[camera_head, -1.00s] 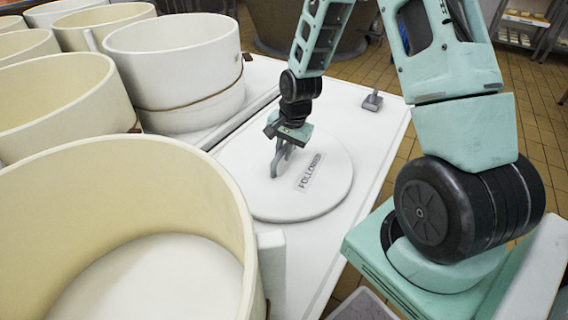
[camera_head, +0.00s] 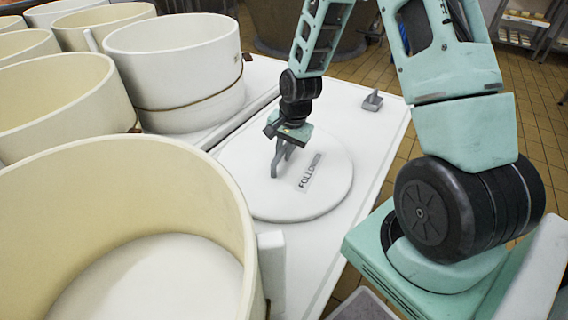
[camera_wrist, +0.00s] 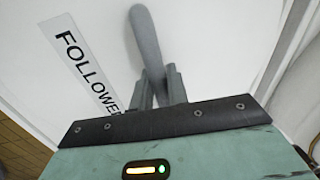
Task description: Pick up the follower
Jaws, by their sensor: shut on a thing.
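The follower (camera_head: 325,198) is a round white disc with a label reading FOLLOWER. It lies flat on the white table in the head view, and its white face fills much of the wrist view (camera_wrist: 215,40). A grey handle (camera_wrist: 146,38) stands on the disc beside the label. My gripper (camera_head: 280,160) is over the disc, pointing down. In the wrist view its two fingers (camera_wrist: 160,88) are closed around the lower end of the handle. The disc appears to rest on the table; any small gap under it cannot be seen.
Several cream round moulds stand on the left, the nearest (camera_head: 130,170) large, open and empty. A white mould (camera_head: 175,60) stands behind the disc to the left. A small grey object (camera_head: 372,101) sits near the table's far right corner. Bare table (camera_head: 375,135) lies right of the disc.

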